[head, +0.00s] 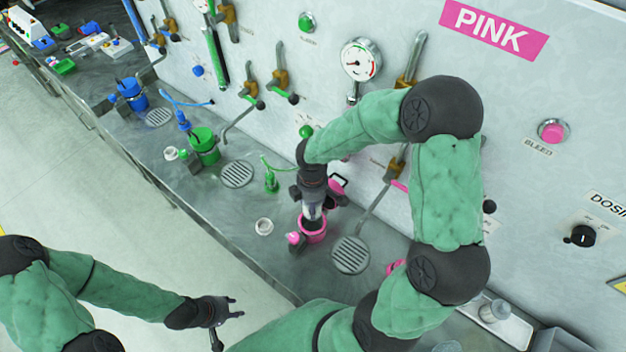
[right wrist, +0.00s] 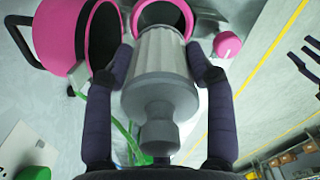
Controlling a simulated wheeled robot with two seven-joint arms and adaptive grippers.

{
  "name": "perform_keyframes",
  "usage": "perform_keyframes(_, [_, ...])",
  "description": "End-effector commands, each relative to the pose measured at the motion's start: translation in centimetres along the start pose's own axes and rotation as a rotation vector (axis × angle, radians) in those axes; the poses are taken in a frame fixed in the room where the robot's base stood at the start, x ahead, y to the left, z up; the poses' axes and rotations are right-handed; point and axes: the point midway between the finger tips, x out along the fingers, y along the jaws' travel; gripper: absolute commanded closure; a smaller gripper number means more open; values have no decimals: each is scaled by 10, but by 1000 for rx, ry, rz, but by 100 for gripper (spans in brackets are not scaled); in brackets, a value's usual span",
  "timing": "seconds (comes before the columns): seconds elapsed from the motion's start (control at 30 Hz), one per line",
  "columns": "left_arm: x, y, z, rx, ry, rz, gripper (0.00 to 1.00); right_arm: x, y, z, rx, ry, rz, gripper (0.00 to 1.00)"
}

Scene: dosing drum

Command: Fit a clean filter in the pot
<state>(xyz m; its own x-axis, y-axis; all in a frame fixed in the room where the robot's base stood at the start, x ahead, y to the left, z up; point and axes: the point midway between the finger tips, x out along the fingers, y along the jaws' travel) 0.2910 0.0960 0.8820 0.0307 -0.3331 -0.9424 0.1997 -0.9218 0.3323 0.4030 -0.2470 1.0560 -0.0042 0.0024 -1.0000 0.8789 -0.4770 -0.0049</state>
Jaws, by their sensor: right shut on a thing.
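My right gripper (right wrist: 160,75) is shut on a grey ribbed metal filter (right wrist: 158,92) with a stepped knob at its near end. The filter's far end is at the dark mouth of the pink pot (right wrist: 187,14); I cannot tell how deep it reaches. In the head view my right gripper (head: 313,206) points down over the pink pot (head: 314,236) on the counter. The pot's pink-rimmed lid (right wrist: 58,42) stands open beside it. My left gripper (head: 226,324) is open and empty, low in front of the counter.
A green pot (head: 205,146) and blue pot (head: 131,94) stand farther left. A metal cylinder (head: 494,310) sits in a tray at right. Levers (head: 375,205) project from the wall.

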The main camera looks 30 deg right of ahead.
Motion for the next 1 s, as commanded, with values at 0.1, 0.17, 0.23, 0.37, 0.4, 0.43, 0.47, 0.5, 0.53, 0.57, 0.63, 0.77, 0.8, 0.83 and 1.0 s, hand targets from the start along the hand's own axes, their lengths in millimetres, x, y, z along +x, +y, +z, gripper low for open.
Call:
perform_keyframes(0.1, [1, -1, 1, -2, -2, 0, 60, 1, 0, 0, 0, 0, -1, 79])
perform_keyframes(0.17, [2, -1, 1, -2, -2, 0, 60, 3, 0, 0, 0, 0, -1, 79])
perform_keyframes(0.23, [4, -2, 1, -2, -2, 0, 60, 6, 0, 0, 0, 0, 0, 79])
perform_keyframes(0.37, [11, -4, 0, -1, -2, 0, 60, 14, 0, 0, 0, 0, 0, 79])
perform_keyframes(0.4, [13, -5, 0, -1, -2, 0, 60, 17, 0, 0, 0, 0, 0, 79])
perform_keyframes(0.43, [15, -6, 0, -1, -2, 0, 60, 19, 0, 0, 0, 0, 0, 79])
perform_keyframes(0.47, [17, -6, 0, -1, -2, 0, 60, 22, 0, 0, 0, 0, 0, 79])
perform_keyframes(0.5, [20, -7, 0, -1, -2, 0, 60, 25, 0, 0, 0, 0, 0, 79])
perform_keyframes(0.53, [22, -8, 0, -1, -1, 0, 60, 28, 0, 0, 0, 0, 0, 79])
perform_keyframes(0.57, [24, -9, 0, -1, -1, 0, 60, 30, 0, 0, 0, 0, 0, 79])
perform_keyframes(0.63, [28, -10, 0, -1, -1, 0, 60, 36, 0, 0, 0, 0, 0, 79])
perform_keyframes(0.77, [35, -13, -1, -1, -1, 0, 60, 44, 0, 0, 0, 0, 0, 79])
perform_keyframes(0.8, [36, -13, -1, -1, -1, 0, 60, 46, 0, 0, 0, 0, 0, 79])
perform_keyframes(0.83, [37, -13, -1, -1, -1, 0, 60, 47, 0, 0, 0, 0, 0, 79])
perform_keyframes(1.0, [38, -14, -1, -1, -1, 0, 60, 48, 0, 0, 1, 0, 0, 79])
